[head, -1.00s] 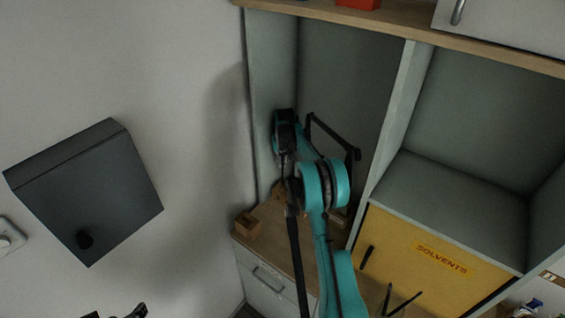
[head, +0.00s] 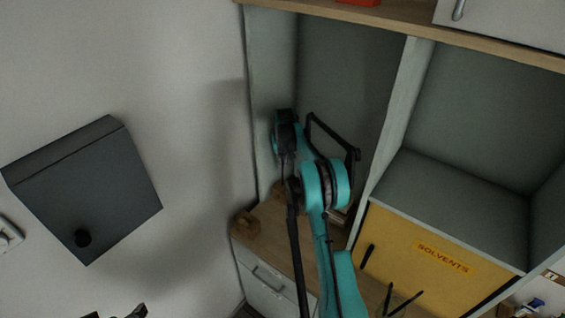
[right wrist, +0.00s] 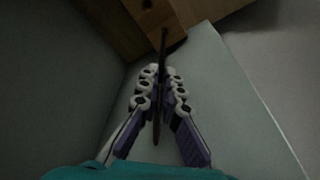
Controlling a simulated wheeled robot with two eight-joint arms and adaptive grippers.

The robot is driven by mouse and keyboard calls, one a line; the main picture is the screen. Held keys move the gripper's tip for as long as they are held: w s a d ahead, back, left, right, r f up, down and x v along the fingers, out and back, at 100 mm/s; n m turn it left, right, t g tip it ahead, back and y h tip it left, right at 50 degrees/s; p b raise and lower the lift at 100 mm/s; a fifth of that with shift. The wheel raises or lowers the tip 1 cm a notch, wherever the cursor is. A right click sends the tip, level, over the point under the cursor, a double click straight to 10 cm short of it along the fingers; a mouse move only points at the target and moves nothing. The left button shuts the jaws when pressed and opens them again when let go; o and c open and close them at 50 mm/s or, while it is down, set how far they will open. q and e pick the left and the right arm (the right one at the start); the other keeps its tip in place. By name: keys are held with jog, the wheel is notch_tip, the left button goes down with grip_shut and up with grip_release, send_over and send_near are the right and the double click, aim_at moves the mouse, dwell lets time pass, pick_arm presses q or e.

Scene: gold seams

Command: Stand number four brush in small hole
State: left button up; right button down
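In the right wrist view, my right gripper (right wrist: 161,85) has its fingers close together on a thin dark stick, which looks like a brush (right wrist: 163,48). The stick runs lengthwise between the fingers; no number can be read on it. Its far end is close to a wooden block (right wrist: 160,40) with dark holes; I cannot tell whether it touches. My right fingers are hard to make out there behind my teal arm. Dark pieces at the lower left edge may be my left gripper (head: 130,312).
The desk (head: 272,235) is walled by a grey-green cabinet panel (head: 270,80). A yellow "SOLVENTS" cabinet (head: 435,260) stands at the right. Thin dark sticks (head: 405,303) rise at the bottom edge. A dark box (head: 85,190) hangs on the left wall.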

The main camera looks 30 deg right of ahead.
jog(key=shift+f, duration=0.15)
jog(key=shift+f+b, duration=0.45)
jog(key=shift+b, duration=0.05)
jog(key=shift+f, duration=0.1)
jog(key=shift+s+b+x, duration=0.15)
jog(key=shift+b+x, duration=0.35)
jog(key=shift+x, duration=0.2)
jog(key=shift+s+b+x, duration=0.15)
jog(key=shift+b+x, duration=0.35)
jog(key=shift+x, duration=0.15)
jog(key=shift+a+f, duration=0.1)
jog(key=shift+f, duration=0.15)
jog(key=shift+f+b, duration=0.25)
jog(key=shift+b, duration=0.2)
